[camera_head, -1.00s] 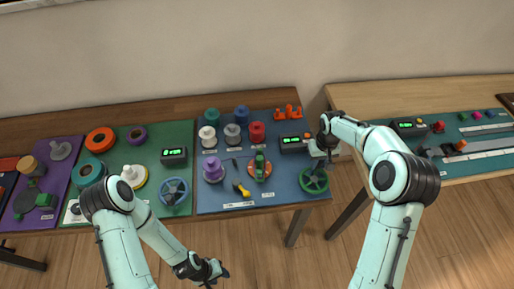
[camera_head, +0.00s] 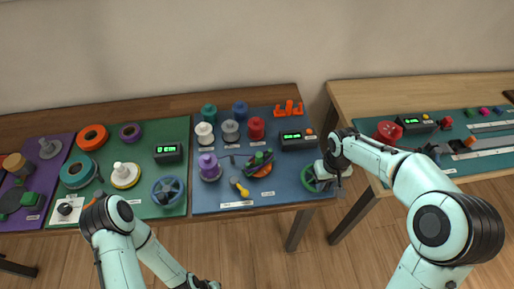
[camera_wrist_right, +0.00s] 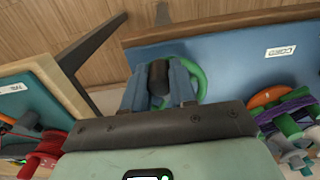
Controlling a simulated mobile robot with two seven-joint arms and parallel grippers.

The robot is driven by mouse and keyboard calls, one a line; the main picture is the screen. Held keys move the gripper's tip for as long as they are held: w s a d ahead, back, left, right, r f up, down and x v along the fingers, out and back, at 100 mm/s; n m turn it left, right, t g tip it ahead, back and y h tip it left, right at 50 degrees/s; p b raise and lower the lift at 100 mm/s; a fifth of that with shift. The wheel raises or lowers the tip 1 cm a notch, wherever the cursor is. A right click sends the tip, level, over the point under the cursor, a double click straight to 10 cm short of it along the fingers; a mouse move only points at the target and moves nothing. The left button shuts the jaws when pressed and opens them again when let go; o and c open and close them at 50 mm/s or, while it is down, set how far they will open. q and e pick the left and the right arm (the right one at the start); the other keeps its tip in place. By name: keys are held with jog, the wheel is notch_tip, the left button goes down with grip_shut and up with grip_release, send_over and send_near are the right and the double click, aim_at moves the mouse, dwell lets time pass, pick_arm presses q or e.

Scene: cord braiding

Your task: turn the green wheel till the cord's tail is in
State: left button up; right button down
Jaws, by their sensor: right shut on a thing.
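The green wheel (camera_head: 307,180) is at the front right corner of the blue mat, partly behind my right gripper. My right gripper (camera_head: 334,172) is at the wheel's right side. In the right wrist view its fingers (camera_wrist_right: 160,85) are shut on the wheel's dark handle (camera_wrist_right: 158,76), with the green rim (camera_wrist_right: 203,82) curving beside them. An orange disc with green parts (camera_head: 261,164) sits left of the wheel.
Spools, such as a red one (camera_head: 256,128) and a purple one (camera_head: 209,166), stand on the blue mat. A yellow-handled tool (camera_head: 240,188) lies in front. A display box (camera_head: 297,140) stands behind the wheel. A second table (camera_head: 350,92) is to the right, across a gap.

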jog(key=shift+s+a+f, duration=0.1)
jog(key=shift+a, duration=0.25)
dwell(0.4)
